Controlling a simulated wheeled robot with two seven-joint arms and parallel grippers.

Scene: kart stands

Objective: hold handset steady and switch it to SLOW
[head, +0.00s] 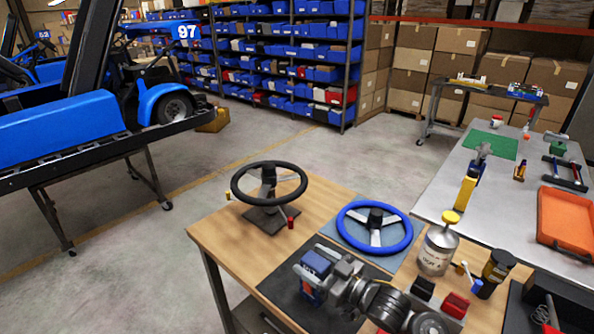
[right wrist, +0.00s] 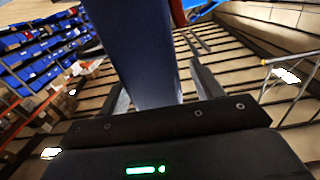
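The dark blue boxy thing that I take for the handset (head: 317,262) stands over the black mat on the wooden bench, with small blue and orange-red parts low on its front. My right gripper (head: 325,272) reaches to it from the right. In the right wrist view the handset (right wrist: 145,60) sits between the two fingers of the right gripper (right wrist: 160,90). A gap shows between it and the right-hand finger; its contact with the other finger is hidden. Its switch position is too small to read. My left gripper is not in view.
A labelled can (head: 437,252), a dark jar (head: 495,272) and a red block (head: 455,305) crowd the right. The bench (head: 225,232) is bare at the left.

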